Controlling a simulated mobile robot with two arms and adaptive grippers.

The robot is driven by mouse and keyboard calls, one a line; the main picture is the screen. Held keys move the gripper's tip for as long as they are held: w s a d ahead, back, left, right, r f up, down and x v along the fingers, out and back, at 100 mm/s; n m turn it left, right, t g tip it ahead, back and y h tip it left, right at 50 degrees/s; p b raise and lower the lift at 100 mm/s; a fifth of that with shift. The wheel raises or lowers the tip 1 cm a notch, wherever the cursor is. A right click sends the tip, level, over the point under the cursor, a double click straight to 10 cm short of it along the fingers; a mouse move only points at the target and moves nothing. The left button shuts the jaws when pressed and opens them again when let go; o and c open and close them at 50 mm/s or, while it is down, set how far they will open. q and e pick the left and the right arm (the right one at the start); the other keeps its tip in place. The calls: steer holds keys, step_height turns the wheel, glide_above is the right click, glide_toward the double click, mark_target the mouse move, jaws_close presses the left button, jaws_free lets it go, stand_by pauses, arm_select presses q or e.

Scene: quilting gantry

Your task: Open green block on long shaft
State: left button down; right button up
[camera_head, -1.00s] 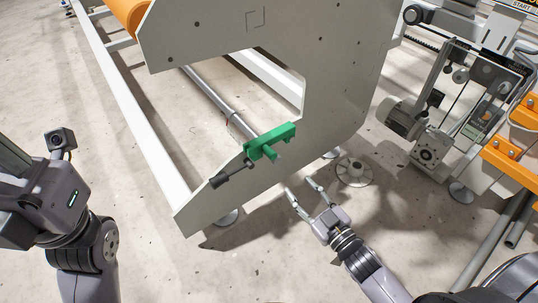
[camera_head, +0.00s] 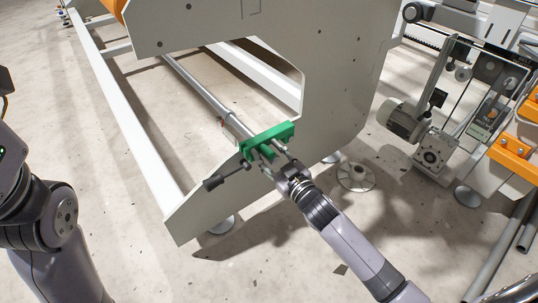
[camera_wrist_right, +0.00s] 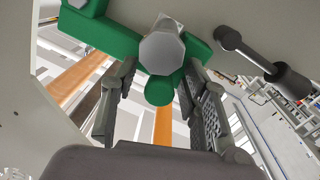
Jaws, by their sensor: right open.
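The green block (camera_head: 268,136) sits on the grey frame plate, at the near end of the long silver shaft (camera_head: 203,92). My right gripper (camera_head: 277,161) is at the block's near side, open. In the wrist view its fingers (camera_wrist_right: 160,88) stand either side of the lower green stub (camera_wrist_right: 182,105); contact cannot be told. Only part of my left arm shows at the left edge; its fingers are out of view.
A dark-handled lever (camera_head: 226,176) sticks out to the left below the block. The large grey frame plate (camera_head: 345,75) stands around it. A motor unit (camera_head: 405,120) and orange brackets (camera_head: 512,148) are at the right. The floor in front is open.

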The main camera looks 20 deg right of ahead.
steer(key=shift+c, duration=0.6)
jaws_close()
